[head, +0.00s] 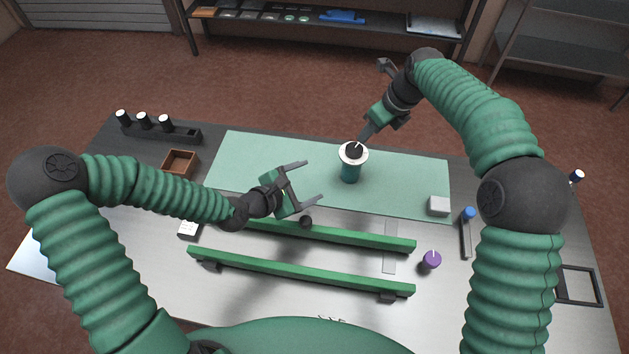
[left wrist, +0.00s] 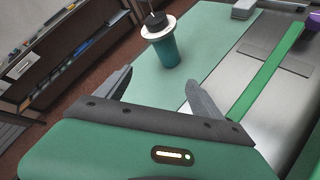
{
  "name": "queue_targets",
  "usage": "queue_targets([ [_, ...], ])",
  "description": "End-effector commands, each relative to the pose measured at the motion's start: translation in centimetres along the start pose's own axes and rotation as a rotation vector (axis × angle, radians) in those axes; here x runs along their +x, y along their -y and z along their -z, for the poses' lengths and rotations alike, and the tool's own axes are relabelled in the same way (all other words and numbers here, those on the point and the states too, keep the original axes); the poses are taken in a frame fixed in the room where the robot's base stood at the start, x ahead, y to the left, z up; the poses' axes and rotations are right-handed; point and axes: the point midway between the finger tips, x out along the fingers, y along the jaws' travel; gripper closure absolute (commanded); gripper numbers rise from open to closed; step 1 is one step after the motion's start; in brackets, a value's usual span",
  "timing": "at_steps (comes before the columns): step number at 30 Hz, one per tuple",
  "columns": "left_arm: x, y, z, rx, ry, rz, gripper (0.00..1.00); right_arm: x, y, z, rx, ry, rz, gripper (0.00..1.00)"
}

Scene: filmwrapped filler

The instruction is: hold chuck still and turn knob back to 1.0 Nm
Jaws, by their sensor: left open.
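The chuck (head: 350,173) is a teal cylinder standing upright on the green mat, with a white collar. A black knob (head: 353,150) with a light pointer line sits on top. Both the chuck (left wrist: 167,52) and the knob (left wrist: 156,20) also show in the left wrist view. My left gripper (head: 312,181) is open and empty, left of the chuck, with its fingers pointing toward it and a gap between. My right gripper (head: 366,135) comes down from the upper right, its tips close to the knob. I cannot tell whether they touch it or how far apart they are.
The green mat (head: 235,165) is mostly clear. Green rails (head: 300,272) lie in front. A grey block (head: 438,206), a purple-topped item (head: 431,260) and a blue-capped tool (head: 467,230) are at the right. A brown box (head: 179,163) and a dark rack (head: 185,134) stand at the left.

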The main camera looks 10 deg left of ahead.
Motion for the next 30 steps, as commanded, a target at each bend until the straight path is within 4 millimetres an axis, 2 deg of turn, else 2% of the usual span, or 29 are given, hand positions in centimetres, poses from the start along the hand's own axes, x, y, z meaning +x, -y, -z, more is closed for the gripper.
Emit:
queue_targets([
  [1, 0.4, 0.6, 0.0, -0.153, 0.031, 0.0, 0.23, -0.1, -0.1, -0.1, -0.001, 0.0, 0.0, 0.64],
  [3, 0.9, 0.9, -0.3, -0.331, 0.069, -0.002, 0.23, -0.1, -0.1, -0.1, -0.001, 0.0, 0.0, 0.64],
  [6, 1.3, 1.0, -0.7, -0.505, 0.107, -0.004, 0.23, 0.0, -0.1, -0.1, -0.001, -0.001, 0.0, 0.64],
  [9, 1.6, 1.0, -0.9, -0.585, 0.124, -0.003, 0.23, 0.1, 0.0, -0.1, -0.001, -0.001, -0.001, 0.64],
  [14, 3.4, 1.0, -1.2, -0.6, 0.126, -0.001, 0.23, 0.1, 0.1, -0.1, -0.001, -0.001, -0.001, 0.64],
  [30, 15.6, 0.7, -2.6, -0.594, 0.126, 0.0, 0.23, 0.0, -0.1, -0.1, -0.002, -0.001, 0.0, 0.64],
])
